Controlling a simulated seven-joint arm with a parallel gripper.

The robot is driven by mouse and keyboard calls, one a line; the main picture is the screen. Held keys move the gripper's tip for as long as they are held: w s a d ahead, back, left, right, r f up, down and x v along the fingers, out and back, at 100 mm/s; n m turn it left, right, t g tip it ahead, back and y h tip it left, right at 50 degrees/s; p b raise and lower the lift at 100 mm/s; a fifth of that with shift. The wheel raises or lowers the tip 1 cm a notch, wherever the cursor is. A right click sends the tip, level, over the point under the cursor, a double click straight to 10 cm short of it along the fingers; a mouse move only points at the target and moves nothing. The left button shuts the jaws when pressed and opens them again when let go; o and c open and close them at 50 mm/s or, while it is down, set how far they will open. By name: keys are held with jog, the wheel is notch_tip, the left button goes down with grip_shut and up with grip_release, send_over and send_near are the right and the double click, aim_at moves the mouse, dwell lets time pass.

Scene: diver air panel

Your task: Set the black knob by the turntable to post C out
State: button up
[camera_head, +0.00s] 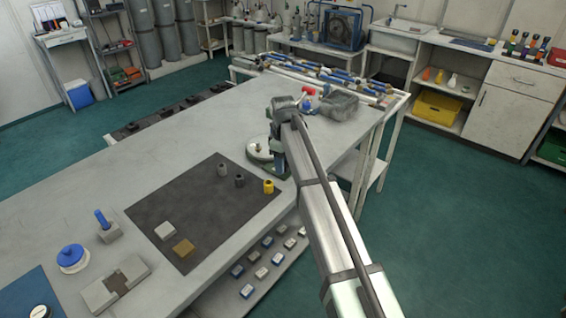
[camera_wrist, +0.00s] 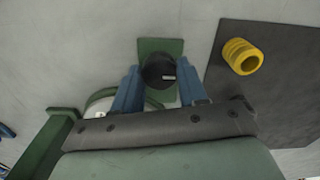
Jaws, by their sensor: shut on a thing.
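The black knob (camera_wrist: 156,68) sits on a green base plate (camera_wrist: 172,46) in the wrist view. A short pale mark shows on its top, toward the right side. My gripper (camera_wrist: 160,86) has its two blue fingers on either side of the knob and is shut on it. The turntable (camera_wrist: 100,106) is a pale disc partly hidden behind the left finger and my gripper body. In the head view the turntable (camera_head: 258,158) stands on the bench beside my arm, which hides the knob there. I cannot make out any post letters.
A dark mat (camera_head: 180,220) on the bench holds a yellow ring (camera_head: 268,186), two grey cylinders and two small blocks. The yellow ring also shows in the wrist view (camera_wrist: 242,56). A grey bin (camera_head: 338,105) and red and blue parts stand beyond my wrist.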

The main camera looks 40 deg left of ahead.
dwell(0.3)
jog(key=o, duration=1.1)
jog(key=shift+c, duration=0.2)
jog(key=shift+r, duration=0.1)
notch_tip(320, 180, up, 14)
jog(key=shift+f, duration=0.2)
